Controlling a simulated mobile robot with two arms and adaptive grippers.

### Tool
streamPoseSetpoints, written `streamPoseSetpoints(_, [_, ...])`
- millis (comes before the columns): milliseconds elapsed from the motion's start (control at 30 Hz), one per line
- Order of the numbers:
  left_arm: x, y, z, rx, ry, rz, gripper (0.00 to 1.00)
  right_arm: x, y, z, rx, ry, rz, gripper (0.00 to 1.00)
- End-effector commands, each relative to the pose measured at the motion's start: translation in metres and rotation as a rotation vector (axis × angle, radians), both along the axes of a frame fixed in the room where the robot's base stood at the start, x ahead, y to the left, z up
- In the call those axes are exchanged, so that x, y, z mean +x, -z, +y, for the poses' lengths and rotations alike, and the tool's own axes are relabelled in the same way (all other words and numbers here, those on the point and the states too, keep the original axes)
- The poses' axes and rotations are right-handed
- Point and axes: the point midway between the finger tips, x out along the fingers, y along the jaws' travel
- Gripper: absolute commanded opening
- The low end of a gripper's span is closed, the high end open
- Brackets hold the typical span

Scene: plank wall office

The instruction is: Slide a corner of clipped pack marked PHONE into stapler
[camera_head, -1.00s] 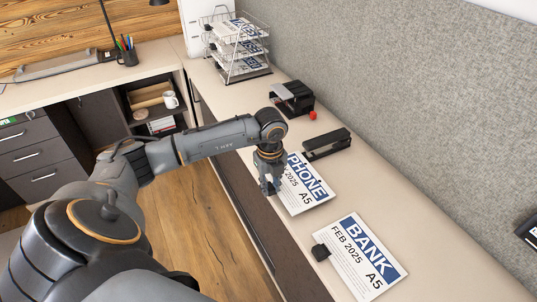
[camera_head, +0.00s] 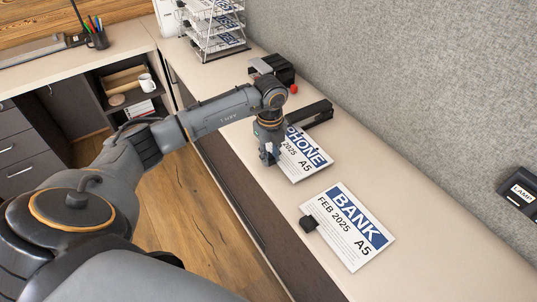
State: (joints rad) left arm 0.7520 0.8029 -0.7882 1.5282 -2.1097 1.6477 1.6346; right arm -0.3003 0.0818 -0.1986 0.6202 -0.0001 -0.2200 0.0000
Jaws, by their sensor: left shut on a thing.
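The white pack marked PHONE (camera_head: 304,161) lies at the middle of the long counter, with its blue band toward the stapler. My left gripper (camera_head: 268,156) points down at the pack's left edge, shut on it. The gripper and wrist hide that edge, its clip and the start of the word. The black stapler (camera_head: 318,112) lies just beyond the pack, partly behind my wrist. The pack's far corner is hidden, so I cannot tell whether it touches the stapler. My right gripper is not in view.
A pack marked BANK (camera_head: 354,230) with a black clip (camera_head: 308,223) lies nearer on the counter. A black device (camera_head: 272,69) with a red ball (camera_head: 294,89) and a wire tray rack (camera_head: 214,38) stand farther back. A grey partition (camera_head: 400,80) borders the counter's right.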

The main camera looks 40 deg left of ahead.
Motion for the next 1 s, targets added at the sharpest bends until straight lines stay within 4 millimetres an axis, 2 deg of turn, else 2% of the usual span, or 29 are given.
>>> streamPoseSetpoints(200, [0.000, 0.000, 0.000, 0.000, -0.001, -0.001, 0.00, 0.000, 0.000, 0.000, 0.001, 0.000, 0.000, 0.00])
streamPoseSetpoints(233, [0.000, 0.000, 0.000, 0.000, -0.001, -0.001, 0.26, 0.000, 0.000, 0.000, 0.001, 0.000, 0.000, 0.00])
streamPoseSetpoints(333, [0.000, 0.000, 0.000, 0.000, -0.001, -0.001, 0.46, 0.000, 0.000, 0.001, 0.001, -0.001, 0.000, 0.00])
streamPoseSetpoints(367, [0.000, 0.000, 0.000, 0.000, -0.001, -0.001, 0.48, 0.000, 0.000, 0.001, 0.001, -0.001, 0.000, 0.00])
streamPoseSetpoints(733, [0.000, -0.005, 0.000, 0.000, -0.001, -0.002, 0.48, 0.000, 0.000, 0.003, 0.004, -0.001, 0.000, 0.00])
streamPoseSetpoints(867, [0.001, -0.024, 0.001, 0.001, -0.001, -0.004, 0.48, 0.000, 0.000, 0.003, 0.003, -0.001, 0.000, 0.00])
streamPoseSetpoints(1000, [0.001, -0.054, 0.001, 0.000, 0.000, -0.005, 0.48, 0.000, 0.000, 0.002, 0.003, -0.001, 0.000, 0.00])
